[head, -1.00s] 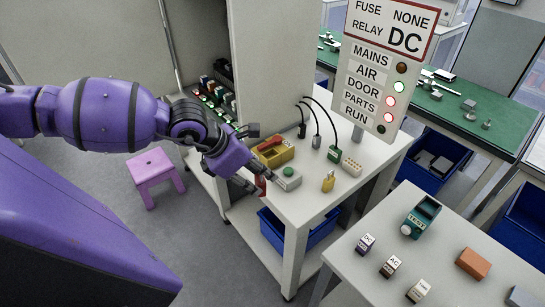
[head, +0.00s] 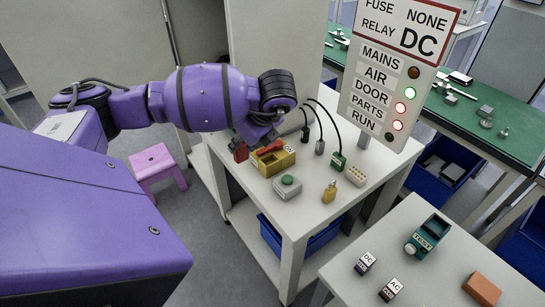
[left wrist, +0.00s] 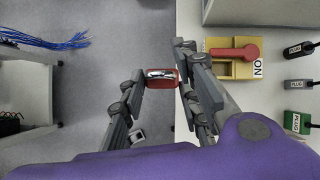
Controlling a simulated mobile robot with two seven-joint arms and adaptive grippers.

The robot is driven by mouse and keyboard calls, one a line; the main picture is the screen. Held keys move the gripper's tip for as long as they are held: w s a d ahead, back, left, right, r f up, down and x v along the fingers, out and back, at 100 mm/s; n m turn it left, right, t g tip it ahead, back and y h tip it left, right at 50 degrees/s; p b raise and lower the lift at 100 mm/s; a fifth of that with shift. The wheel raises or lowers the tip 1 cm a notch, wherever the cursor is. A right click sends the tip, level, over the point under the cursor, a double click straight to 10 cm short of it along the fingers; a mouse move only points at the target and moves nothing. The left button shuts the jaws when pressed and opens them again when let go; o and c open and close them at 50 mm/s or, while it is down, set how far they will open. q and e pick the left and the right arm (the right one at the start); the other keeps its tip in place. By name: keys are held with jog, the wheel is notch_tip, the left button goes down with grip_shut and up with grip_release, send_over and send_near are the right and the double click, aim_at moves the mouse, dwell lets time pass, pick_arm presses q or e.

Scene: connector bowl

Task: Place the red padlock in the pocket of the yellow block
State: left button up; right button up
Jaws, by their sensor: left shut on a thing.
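The red padlock (head: 241,152) is held in my left gripper (head: 245,146), beside the left end of the yellow block. In the left wrist view the padlock (left wrist: 161,79), with a metal shackle, sits between the two fingers (left wrist: 163,75) over the floor, just off the table's edge. The yellow block (head: 262,167) stands on the white table and carries a red lever. In the left wrist view the block (left wrist: 222,68) lies right of the gripper, its lever pointing right, near an "ON" label. The forearm hides part of the gripper in the head view. My right gripper is not in view.
A grey box with a green button (head: 288,187), a yellow padlock (head: 329,191), a green plug (head: 338,160) and a beige block (head: 356,176) stand on the white table (head: 308,211). A sign panel (head: 394,80) rises behind. A pink stool (head: 157,163) is at left.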

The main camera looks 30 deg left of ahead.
pick_arm(q)
jog(key=w+d+f+b, duration=0.1)
jog(key=w+f, duration=0.8)
jog(key=w, duration=0.3)
jog(key=shift+w+d+f, duration=0.2)
jog(key=shift+w+f, duration=0.05)
jog(key=shift+f, duration=0.05)
notch_tip(320, 180, down, 3)
jog(key=shift+b, duration=0.3)
jog(key=o, duration=1.2)
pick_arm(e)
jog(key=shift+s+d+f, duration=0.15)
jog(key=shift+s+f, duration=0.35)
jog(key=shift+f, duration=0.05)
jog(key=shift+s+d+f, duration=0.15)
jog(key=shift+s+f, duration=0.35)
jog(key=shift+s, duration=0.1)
